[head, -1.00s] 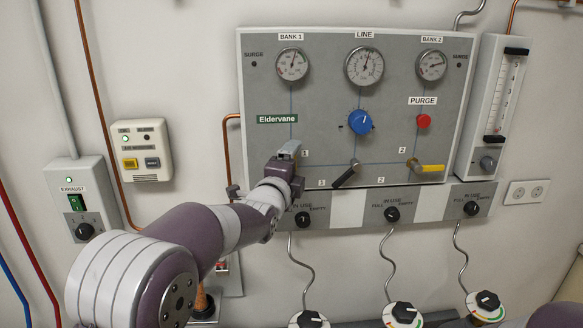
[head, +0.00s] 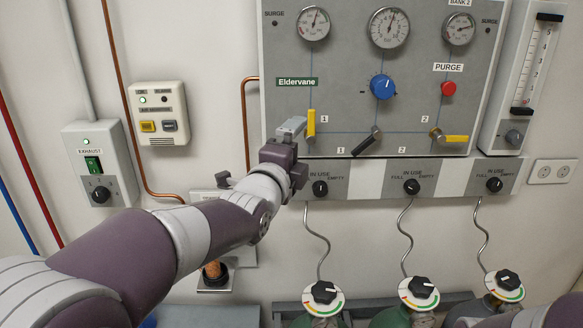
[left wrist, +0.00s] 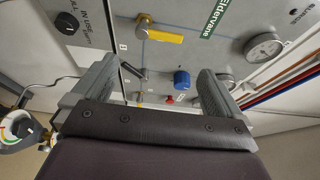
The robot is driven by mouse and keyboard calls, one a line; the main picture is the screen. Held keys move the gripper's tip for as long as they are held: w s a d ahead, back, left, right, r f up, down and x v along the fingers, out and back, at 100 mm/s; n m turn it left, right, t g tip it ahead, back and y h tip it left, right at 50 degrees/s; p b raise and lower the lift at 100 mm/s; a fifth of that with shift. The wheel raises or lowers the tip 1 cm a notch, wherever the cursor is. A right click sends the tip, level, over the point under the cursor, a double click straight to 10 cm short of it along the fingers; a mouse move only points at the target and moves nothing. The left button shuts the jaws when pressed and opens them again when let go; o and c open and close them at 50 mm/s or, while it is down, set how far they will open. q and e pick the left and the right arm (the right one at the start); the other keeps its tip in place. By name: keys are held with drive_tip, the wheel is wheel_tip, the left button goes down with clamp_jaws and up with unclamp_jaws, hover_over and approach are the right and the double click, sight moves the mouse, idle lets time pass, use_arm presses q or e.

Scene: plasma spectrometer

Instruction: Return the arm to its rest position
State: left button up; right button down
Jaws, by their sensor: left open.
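My left arm comes in from the lower left of the head view. Its gripper (head: 291,130) is in front of the grey Eldervane panel (head: 345,95), just left of the upright yellow valve handle (head: 311,123) marked 1. In the left wrist view the gripper's two fingers (left wrist: 150,92) stand wide apart with nothing between them. That view also shows the yellow handle (left wrist: 163,37) beyond the fingers, apart from them. My right gripper does not show.
The panel carries gauges, a blue knob (head: 382,86), a red purge button (head: 448,88), a black-handled valve (head: 367,142) and another yellow handle (head: 454,138). Gas cylinders with black-topped valves (head: 323,292) stand below. An exhaust switch box (head: 101,165) and copper pipes are at left.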

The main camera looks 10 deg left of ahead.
use_arm(q)
drive_tip(key=s, duration=0.2)
drive_tip(key=shift+s+a, duration=0.25)
drive_tip(key=shift+s, duration=0.05)
drive_tip(key=s+a+f+n+g+y, duration=0.1)
drive_tip(key=s+f+n+g, duration=0.4)
drive_tip(key=f, duration=0.4)
drive_tip(key=s+a+f+n+g+y, duration=0.1)
drive_tip(key=s+a+f+n+g, duration=0.15)
drive_tip(key=f+n, duration=0.6)
drive_tip(key=s+a+f+n+g+y, duration=0.1)
drive_tip(key=s+a+f+n+g, duration=0.3)
drive_tip(key=s+f+g, duration=0.5)
drive_tip(key=s+f+n, duration=0.2)
drive_tip(key=s+f, duration=0.3)
drive_tip(key=s, duration=0.1)
drive_tip(key=shift+a+f+n, duration=0.2)
drive_tip(key=shift+n, duration=0.15)
